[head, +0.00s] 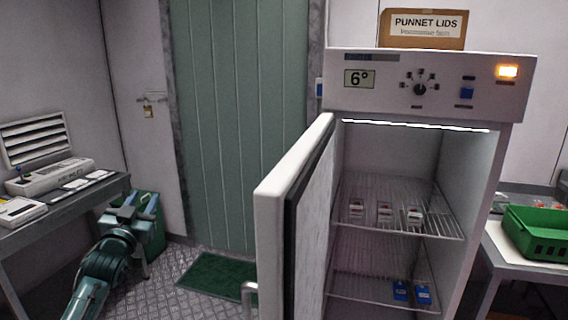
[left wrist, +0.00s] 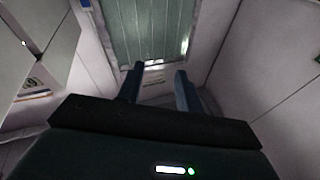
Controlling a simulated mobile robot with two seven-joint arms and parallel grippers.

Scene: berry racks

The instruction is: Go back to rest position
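My left gripper (head: 142,203) is at the left of the head view, low beside the grey bench, with its arm coming in from the bottom left. In the left wrist view its two blue-grey fingers (left wrist: 160,70) stand apart with nothing between them. My right gripper shows in neither view.
A white fridge (head: 430,85) stands at the right with its door (head: 295,190) open towards me. Small punnets (head: 385,211) sit on its upper wire shelf and blue items (head: 412,292) on the lower. A grey bench (head: 60,210) is left; a green crate (head: 540,225) is right.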

